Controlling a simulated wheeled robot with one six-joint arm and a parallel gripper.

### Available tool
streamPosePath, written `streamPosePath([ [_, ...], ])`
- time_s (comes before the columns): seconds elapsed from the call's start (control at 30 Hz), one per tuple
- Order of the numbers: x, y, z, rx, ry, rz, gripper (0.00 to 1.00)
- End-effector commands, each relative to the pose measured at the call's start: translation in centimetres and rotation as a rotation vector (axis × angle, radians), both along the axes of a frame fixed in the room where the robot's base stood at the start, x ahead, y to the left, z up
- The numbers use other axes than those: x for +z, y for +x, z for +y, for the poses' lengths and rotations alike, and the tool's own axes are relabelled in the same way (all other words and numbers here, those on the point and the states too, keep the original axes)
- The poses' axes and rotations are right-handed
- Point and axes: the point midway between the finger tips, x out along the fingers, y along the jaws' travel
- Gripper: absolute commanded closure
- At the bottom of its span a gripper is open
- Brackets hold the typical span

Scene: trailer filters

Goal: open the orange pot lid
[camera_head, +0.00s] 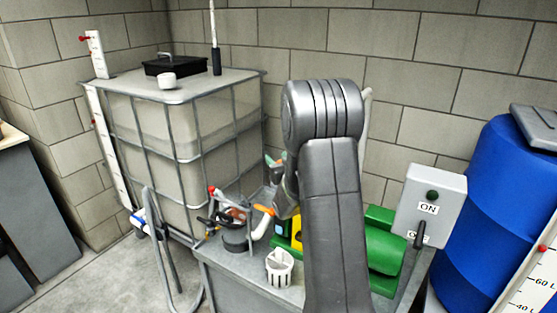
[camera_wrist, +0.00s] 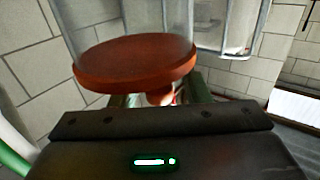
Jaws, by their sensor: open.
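A round orange-red disc, which looks like the orange pot lid (camera_wrist: 135,62), fills the upper middle of the wrist view. An orange stem-like part shows below it. My gripper's dark body (camera_wrist: 160,120) spans the bottom of that view, just below the disc. The jaws are open; the fingertips are mostly hidden, and I cannot tell whether they touch the lid or its stem. In the head view my arm covers the middle of the bench, and my gripper (camera_head: 285,200) is partly hidden. The round lid is not clear there.
A white caged tank (camera_head: 185,140) stands at the back left. On the grey bench are a white slotted basket (camera_head: 279,268), a green pump (camera_head: 385,250) and a grey ON switch box (camera_head: 430,205). A blue barrel (camera_head: 500,220) stands at right.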

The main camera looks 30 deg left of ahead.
Motion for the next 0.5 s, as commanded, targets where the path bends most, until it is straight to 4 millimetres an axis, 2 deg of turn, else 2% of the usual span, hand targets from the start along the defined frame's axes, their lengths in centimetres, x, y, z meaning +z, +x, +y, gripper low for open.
streamPosePath([
  [0.13,-0.01,-0.01,-0.02,0.0,0.0,0.0,0.59],
  [0.33,0.0,-0.01,-0.03,0.0,0.0,0.0,0.99],
  [0.5,0.02,-0.01,-0.04,0.0,0.0,0.0,1.0],
])
